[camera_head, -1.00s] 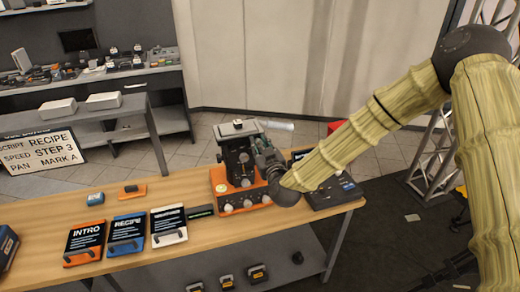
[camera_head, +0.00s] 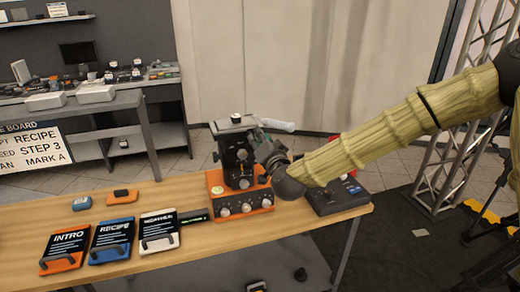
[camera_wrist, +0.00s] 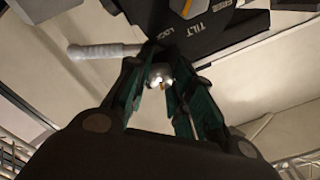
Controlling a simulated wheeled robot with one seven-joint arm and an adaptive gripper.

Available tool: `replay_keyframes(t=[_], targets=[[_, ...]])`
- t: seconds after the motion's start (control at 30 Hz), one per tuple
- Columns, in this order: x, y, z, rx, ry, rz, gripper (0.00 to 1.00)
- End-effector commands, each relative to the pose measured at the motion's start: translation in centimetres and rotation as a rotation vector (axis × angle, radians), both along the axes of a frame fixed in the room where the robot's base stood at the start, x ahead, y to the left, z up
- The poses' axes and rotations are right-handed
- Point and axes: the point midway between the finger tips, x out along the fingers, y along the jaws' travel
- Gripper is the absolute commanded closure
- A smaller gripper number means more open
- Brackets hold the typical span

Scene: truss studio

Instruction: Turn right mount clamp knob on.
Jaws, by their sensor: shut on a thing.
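A black camera-mount head (camera_head: 236,158) stands on an orange base (camera_head: 218,190) with several silver knobs on its front. My gripper (camera_head: 268,147) reaches the right side of the mount head, at its upper part. In the wrist view my gripper (camera_wrist: 158,88) has its fingers closed around a small shiny silver knob (camera_wrist: 159,74). Just beyond it is the dark mount body (camera_wrist: 190,38) with a "TILT LOCK" label. A pale grip handle (camera_head: 277,125) sticks out right of the mount; it also shows in the wrist view (camera_wrist: 100,51). In the head view my gripper hides the knob.
A dark control box (camera_head: 338,196) sits right of the base at the table's end. INTRO (camera_head: 65,247), RECIPE (camera_head: 112,240) and a white slate (camera_head: 160,230) lie to the left on the wooden table (camera_head: 190,260). A metal truss (camera_head: 450,170) stands at the right.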

Motion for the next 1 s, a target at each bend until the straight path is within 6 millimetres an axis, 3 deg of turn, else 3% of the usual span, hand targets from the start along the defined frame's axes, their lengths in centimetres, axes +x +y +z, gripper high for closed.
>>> replay_keyframes(t=[0.5, 1.0], targets=[[0.1, -0.23, -0.25, 0.381, 0.121, -0.003, 1.0], [0.11, -0.2, -0.02, 0.491, 0.157, -0.003, 1.0]])
